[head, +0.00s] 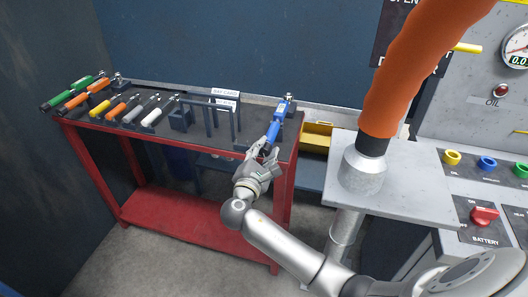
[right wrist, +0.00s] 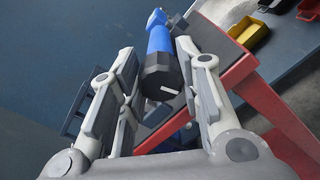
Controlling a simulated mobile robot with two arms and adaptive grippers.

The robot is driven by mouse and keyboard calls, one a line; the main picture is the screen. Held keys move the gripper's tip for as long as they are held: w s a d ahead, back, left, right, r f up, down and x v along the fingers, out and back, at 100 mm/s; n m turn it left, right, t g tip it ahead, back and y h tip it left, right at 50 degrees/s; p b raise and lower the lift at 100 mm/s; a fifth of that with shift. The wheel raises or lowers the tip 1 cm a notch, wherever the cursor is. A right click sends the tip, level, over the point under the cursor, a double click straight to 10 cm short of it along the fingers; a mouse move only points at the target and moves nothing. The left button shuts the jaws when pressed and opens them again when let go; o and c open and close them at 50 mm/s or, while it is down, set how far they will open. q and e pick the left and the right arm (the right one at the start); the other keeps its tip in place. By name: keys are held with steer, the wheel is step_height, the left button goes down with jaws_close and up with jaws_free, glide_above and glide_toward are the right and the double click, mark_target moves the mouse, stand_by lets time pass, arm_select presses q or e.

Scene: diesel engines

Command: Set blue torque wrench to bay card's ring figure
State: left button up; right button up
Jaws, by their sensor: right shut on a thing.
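The blue torque wrench (head: 279,121) is at the right end of the red bench, its head toward the back and its handle toward me. My right gripper (head: 262,152) is shut on its handle end. In the right wrist view the wrench (right wrist: 159,42) lies between the fingers (right wrist: 155,85), and its black end knob with a white mark faces me. The bay card (head: 224,92) is a small white label at the back of the bench; its figures are too small to read. My left gripper is not in view.
Several other wrenches, green, orange, yellow, grey and white, lie along the left of the red bench (head: 215,200). A dark upright rack (head: 210,118) stands in the middle. A yellow bin (head: 317,137) is behind. A grey plate (head: 420,185) and a thick orange hose (head: 410,75) stand at right.

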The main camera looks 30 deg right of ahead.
steer(key=o, duration=1)
steer(key=v, duration=1.2)
